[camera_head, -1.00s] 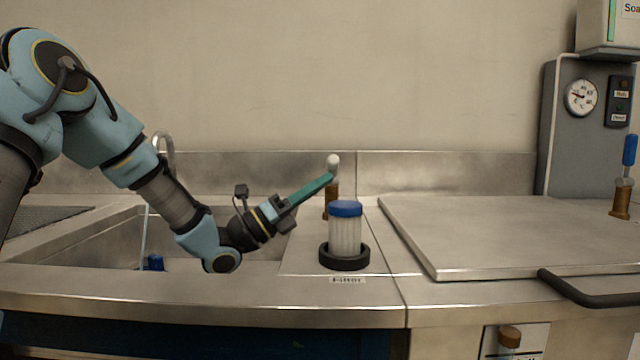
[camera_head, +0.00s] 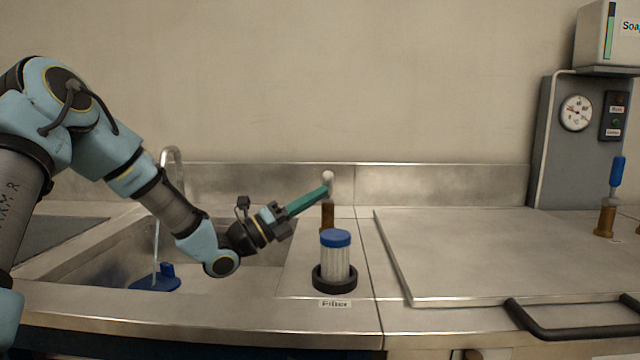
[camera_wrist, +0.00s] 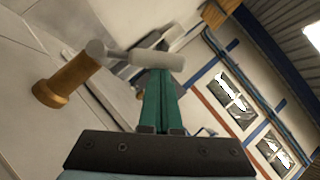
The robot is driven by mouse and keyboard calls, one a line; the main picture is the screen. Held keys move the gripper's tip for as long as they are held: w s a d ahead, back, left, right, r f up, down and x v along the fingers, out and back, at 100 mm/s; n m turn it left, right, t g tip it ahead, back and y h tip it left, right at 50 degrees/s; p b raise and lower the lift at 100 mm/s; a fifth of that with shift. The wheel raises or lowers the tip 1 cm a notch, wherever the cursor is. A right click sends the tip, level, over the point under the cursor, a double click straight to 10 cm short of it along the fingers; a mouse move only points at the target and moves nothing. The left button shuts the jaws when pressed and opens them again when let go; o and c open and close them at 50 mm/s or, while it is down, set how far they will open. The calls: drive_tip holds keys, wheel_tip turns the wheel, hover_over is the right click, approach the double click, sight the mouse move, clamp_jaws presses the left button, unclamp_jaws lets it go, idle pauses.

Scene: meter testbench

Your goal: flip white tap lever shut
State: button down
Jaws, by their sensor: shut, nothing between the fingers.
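The white tap lever (camera_head: 328,177) stands above its brass tap body (camera_head: 327,216), behind the filter on the counter. In the wrist view the white lever (camera_wrist: 158,60) lies across the fingertips, and the brass body (camera_wrist: 65,82) is to their left. My gripper (camera_head: 326,190) has green fingers, shut with nothing between them. The tips come from the left and are at the lever; they seem to touch it, but I cannot be sure. The fingers hide part of the lever's lower end in the head view.
A blue-capped filter (camera_head: 335,258) in a black ring stands in front of the tap. The sink (camera_head: 90,265), with running water and a blue object (camera_head: 155,282), is at left. A flat metal cover (camera_head: 460,255) and a blue-levered tap (camera_head: 617,172) are at right.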

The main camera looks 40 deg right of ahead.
drive_tip(key=w+d+r+n+t+y+p, duration=0.3)
drive_tip(key=n+p, duration=0.4)
drive_tip(key=p, duration=1.1)
drive_tip(key=shift+w+r, duration=0.45)
drive_tip(key=shift+r, duration=0.75)
drive_tip(key=shift+d+r, duration=0.1)
drive_tip(key=shift+d, duration=0.05)
drive_tip(key=shift+w, duration=0.1)
